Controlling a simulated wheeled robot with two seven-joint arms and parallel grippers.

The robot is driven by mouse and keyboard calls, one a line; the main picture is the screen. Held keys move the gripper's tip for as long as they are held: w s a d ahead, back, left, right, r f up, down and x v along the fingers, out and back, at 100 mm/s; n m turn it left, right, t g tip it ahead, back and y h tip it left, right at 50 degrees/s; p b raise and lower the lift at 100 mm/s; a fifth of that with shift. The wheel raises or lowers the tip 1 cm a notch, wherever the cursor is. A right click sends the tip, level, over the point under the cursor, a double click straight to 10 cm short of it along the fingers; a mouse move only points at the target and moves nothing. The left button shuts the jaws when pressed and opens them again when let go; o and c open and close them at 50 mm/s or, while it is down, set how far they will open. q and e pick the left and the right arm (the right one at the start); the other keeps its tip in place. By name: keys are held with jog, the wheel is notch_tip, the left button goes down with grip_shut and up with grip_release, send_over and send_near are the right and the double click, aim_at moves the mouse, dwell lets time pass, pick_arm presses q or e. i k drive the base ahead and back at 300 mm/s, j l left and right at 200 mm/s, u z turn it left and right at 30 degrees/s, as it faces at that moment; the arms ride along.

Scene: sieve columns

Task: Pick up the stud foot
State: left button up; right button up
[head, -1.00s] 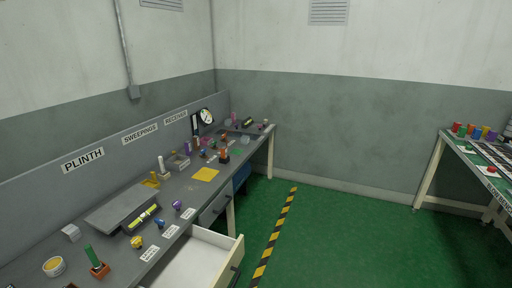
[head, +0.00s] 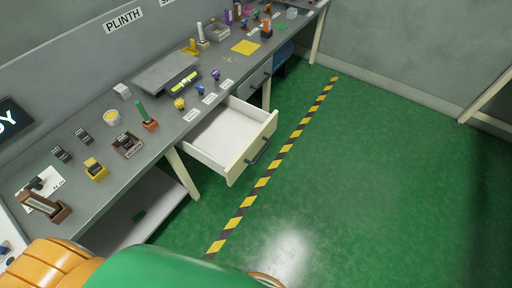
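I cannot tell which thing is the stud foot; the small labels are too small to read. Along the grey bench's front edge stand a yellow knob-like piece (head: 180,103), a blue one (head: 199,91) and a purple one (head: 215,75), each near a white label. A green peg stands in an orange-brown block (head: 150,124) to their left. Orange and green parts of my own body fill the bottom left of the head view. Neither gripper is in view.
A white drawer (head: 226,133) stands open below the bench (head: 140,178). A yellow mat (head: 245,47) and a raised grey plinth (head: 165,72) lie on the bench. A yellow-black stripe (head: 262,182) crosses the green floor, which is clear to the right.

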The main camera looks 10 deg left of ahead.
aim_at(92, 164)
jog(key=u, duration=2.1)
